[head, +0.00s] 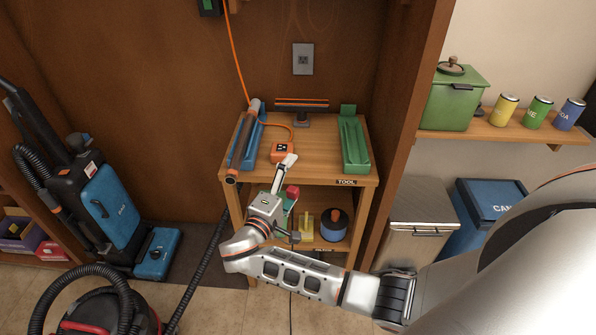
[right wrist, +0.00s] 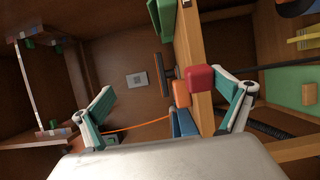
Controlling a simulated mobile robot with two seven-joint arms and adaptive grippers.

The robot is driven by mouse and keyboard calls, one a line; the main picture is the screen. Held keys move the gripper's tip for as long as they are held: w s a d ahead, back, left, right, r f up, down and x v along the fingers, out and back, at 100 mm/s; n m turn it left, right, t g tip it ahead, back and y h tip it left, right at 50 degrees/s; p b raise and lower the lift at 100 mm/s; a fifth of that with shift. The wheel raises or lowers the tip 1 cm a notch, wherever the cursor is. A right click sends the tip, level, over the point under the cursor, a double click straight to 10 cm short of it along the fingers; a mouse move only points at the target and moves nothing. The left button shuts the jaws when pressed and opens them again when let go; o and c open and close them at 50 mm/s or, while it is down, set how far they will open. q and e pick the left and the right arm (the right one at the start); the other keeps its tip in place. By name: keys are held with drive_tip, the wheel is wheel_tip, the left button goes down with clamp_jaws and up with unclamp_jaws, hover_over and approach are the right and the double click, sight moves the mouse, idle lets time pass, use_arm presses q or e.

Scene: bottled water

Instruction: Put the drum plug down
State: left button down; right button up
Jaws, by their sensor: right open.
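A red block-shaped plug (head: 293,191), which I take to be the drum plug, shows just below the front edge of the small wooden table (head: 340,183). In the right wrist view the red plug (right wrist: 200,78) lies in front of the table edge, nearer the right-hand finger; a dark cord runs off to the right behind that finger. My right gripper (head: 287,177) is open at the table's front, and its two fingers (right wrist: 168,102) stand wide apart in the right wrist view. I cannot tell whether the plug touches a finger. My left gripper is out of view.
An orange outlet box (head: 282,152) with an orange cord sits on the table, between a blue holder (head: 250,140) and a green holder (head: 354,143). A wall socket (head: 303,59) is behind.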

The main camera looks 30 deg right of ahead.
drive_tip(key=v, duration=0.7)
drive_tip(key=shift+a, duration=0.2)
drive_tip(key=shift+s, duration=0.15)
clamp_jaws()
drive_tip(key=s+d+f+n+t+y, duration=0.1)
drive_tip(key=s+d+n+t+y, duration=0.25)
drive_tip(key=d+t+y, duration=0.2)
drive_tip(key=s+a+r+n+t+y, duration=0.1)
drive_tip(key=s+a+r+n+y, duration=0.1)
drive_tip(key=r+n+y, duration=0.1)
drive_tip(key=s+a+r+n+t+y, duration=0.1)
drive_tip(key=s+r+n+y, duration=0.2)
drive_tip(key=r+y, duration=0.3)
drive_tip(key=shift+a+r+n, duration=0.4)
drive_tip(key=shift+r+n, duration=0.2)
drive_tip(key=shift+n, duration=0.05)
